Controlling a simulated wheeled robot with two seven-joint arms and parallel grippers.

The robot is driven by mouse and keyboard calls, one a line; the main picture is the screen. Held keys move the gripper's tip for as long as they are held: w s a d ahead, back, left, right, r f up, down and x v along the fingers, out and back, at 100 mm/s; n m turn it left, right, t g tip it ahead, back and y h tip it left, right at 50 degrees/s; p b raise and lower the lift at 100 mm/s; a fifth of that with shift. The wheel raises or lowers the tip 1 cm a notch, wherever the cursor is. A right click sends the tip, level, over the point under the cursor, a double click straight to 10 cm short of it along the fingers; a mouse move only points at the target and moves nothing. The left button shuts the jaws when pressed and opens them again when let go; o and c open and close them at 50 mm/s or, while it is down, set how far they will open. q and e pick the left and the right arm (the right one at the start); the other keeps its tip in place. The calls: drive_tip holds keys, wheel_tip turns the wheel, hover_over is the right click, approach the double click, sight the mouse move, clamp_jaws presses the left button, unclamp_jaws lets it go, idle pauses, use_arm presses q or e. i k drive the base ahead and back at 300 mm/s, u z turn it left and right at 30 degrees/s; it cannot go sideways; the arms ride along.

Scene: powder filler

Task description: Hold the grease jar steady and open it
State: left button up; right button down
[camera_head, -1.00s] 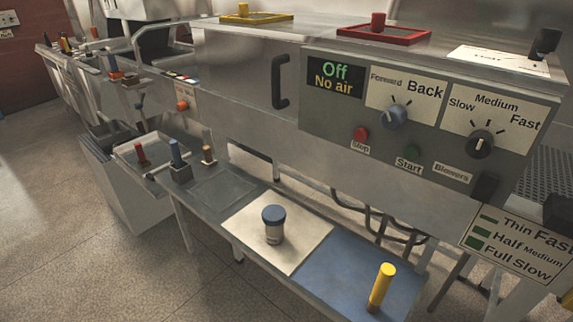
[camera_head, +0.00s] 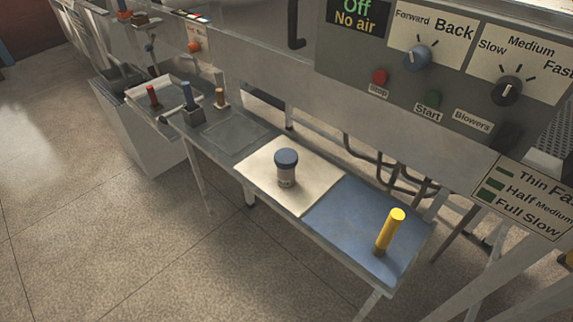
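The grease jar (camera_head: 286,174) stands upright on a cream square mat (camera_head: 257,183) on the narrow metal shelf. Neither of my grippers shows in the head view, so nothing is seen touching the jar.
A yellow cylinder (camera_head: 389,232) stands on the blue mat (camera_head: 339,226) right of the jar. A dark plate (camera_head: 234,133) and small blue-topped (camera_head: 188,98) and wooden (camera_head: 220,97) pegs are to the left. The control panel (camera_head: 440,70) overhangs behind. Floor in front is clear.

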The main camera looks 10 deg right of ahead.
sight(285, 178)
drive_tip(key=u, duration=1.1)
drive_tip(key=k, duration=0.85)
drive_tip(key=z, duration=0.9)
drive_tip(key=i, duration=0.5)
drive_tip(key=z, duration=0.05)
